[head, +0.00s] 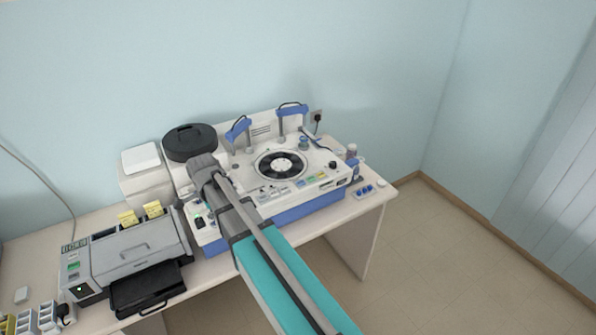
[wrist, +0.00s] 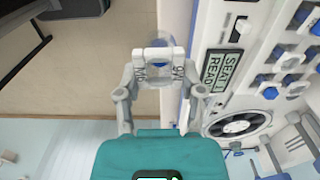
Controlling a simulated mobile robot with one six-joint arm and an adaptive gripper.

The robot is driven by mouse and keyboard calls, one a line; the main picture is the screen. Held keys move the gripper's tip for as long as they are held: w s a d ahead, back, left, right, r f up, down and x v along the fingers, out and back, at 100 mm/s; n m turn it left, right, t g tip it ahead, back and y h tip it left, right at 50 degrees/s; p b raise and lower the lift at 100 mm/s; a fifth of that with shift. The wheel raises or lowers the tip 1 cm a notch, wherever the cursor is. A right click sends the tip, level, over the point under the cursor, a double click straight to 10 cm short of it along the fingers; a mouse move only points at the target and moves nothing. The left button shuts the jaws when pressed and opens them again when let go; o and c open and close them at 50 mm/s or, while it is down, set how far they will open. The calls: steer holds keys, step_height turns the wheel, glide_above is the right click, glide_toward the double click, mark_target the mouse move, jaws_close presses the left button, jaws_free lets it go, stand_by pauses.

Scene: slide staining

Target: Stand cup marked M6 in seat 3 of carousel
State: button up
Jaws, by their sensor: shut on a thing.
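My gripper (wrist: 158,66) is shut on a small clear-and-white cup (wrist: 160,44) with a blue tint, in the upper middle of the wrist view. Lettering near the fingertips looks like M6 upside down, but it is hard to read. The carousel (head: 265,170) is a dark ring with a pale centre, set in the top of the white and blue machine. It also shows in the wrist view (wrist: 219,128), right of and below the gripper, apart from the cup. Its seat numbers are too small to read. My fingers cannot be made out in the head view.
The machine's display (wrist: 219,72) reads something like "SEAT" and "READ". A grey printer-like device (head: 130,250) stands at left, and a black round lid (head: 190,141) behind. Blue posts (head: 238,128) rise behind the carousel. Small blue items (head: 364,191) lie at the table's right end.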

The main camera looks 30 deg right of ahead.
steer(key=shift+s+f+b, duration=0.25)
steer(key=shift+f+b, duration=0.35)
steer(key=shift+f, duration=0.25)
step_height(320, 180, down, 17)
steer(key=b, duration=1.7)
steer(key=shift+s+f, duration=0.2)
steer(key=shift+s, duration=0.05)
steer(key=shift+d, duration=0.1)
